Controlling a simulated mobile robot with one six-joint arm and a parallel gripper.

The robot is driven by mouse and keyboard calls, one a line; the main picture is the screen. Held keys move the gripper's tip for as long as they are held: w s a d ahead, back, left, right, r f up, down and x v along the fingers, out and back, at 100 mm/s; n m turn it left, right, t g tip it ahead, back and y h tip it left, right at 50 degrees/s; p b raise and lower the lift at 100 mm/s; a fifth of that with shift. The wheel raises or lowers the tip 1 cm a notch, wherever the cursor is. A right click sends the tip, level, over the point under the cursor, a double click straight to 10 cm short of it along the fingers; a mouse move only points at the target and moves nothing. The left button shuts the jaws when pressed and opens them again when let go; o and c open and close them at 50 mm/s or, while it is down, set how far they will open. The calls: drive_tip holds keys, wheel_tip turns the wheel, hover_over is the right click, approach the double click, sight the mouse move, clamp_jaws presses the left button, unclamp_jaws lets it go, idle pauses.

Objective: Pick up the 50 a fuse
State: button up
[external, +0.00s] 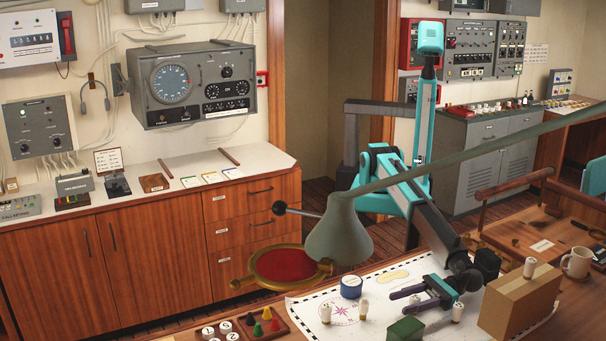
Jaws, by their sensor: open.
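Several small white-bodied fuses stand upright near the chart (384,291): one fuse (326,314) and a second fuse (363,309) on its left part, a third fuse (457,312) right of my gripper, and a fourth fuse (529,267) on top of a cardboard box. Their ratings are too small to read, so I cannot tell which is the 50 A fuse. My gripper (398,302) is open and low over the chart, its dark fingers pointing left. No fuse shows between the fingers.
A blue round tin (351,287) and a green box (405,329) lie close to my gripper. The cardboard box (515,303) and a white mug (578,262) are to the right. A grey lamp shade (338,238) hangs above the table beside a red round dish (285,267).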

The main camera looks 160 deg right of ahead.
drive_tip(key=shift+w+d, duration=0.35)
drive_tip(key=shift+d, duration=0.05)
drive_tip(key=c, duration=1.1)
drive_tip(key=shift+r, duration=0.1)
drive_tip(key=shift+r+b, duration=1.3)
drive_tip(key=shift+r, duration=3.65)
